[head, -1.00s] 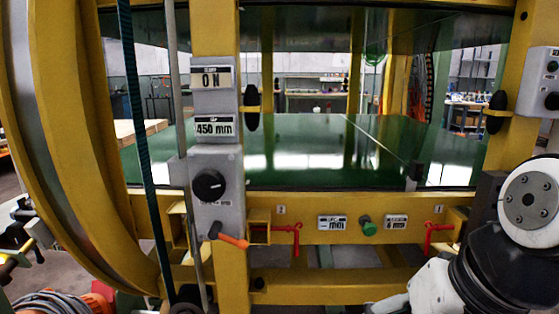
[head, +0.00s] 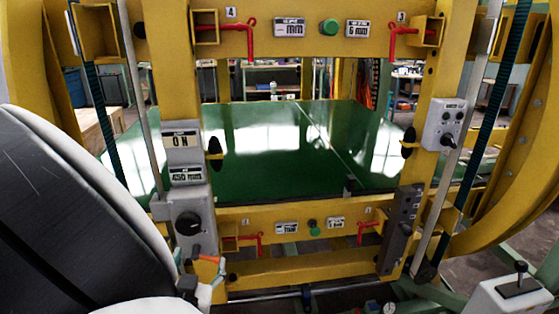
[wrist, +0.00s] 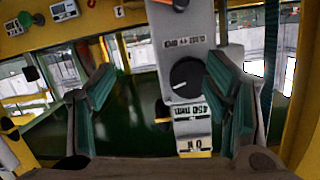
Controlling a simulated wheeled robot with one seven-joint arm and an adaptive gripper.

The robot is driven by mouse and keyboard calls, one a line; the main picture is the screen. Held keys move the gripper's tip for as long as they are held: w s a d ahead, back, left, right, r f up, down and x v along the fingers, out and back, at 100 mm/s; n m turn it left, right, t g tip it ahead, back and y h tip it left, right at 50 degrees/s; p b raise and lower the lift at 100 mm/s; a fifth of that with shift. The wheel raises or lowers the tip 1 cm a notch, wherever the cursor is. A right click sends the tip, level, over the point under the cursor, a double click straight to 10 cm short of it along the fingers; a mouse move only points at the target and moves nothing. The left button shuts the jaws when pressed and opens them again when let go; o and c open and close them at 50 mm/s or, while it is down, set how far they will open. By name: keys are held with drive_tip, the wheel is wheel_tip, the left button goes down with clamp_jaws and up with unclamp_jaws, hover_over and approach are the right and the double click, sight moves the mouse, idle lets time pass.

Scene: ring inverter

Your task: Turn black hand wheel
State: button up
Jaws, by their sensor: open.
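A black oval hand wheel (head: 214,147), seen nearly edge-on, sits right of the grey panel on the left yellow post. A similar black wheel (head: 408,142) sits by the right post. The grey panel carries a round black knob (head: 188,223), which shows in the wrist view (wrist: 187,78) between and beyond my fingers. My gripper (wrist: 160,68) is open and empty there, its teal-padded fingers spread. A dark wheel (wrist: 161,108) is partly hidden behind the panel. In the head view, my gripper appears low, near the orange-handled lever (head: 211,259), mostly hidden by my arm.
Yellow frame posts and a lower beam (head: 270,215) with red levers (head: 252,240) surround a green table (head: 290,145). A grey switch box (head: 445,125) is on the right post. A thin metal rod (head: 140,100) runs beside the left post.

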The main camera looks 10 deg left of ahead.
drive_tip(key=n+t+y+p, duration=0.1)
drive_tip(key=t, duration=0.1)
approach(188, 228)
drive_tip(key=x, duration=1)
drive_tip(key=shift+w+a, duration=0.1)
drive_tip(key=shift+w, duration=0.3)
drive_tip(key=c, duration=1.1)
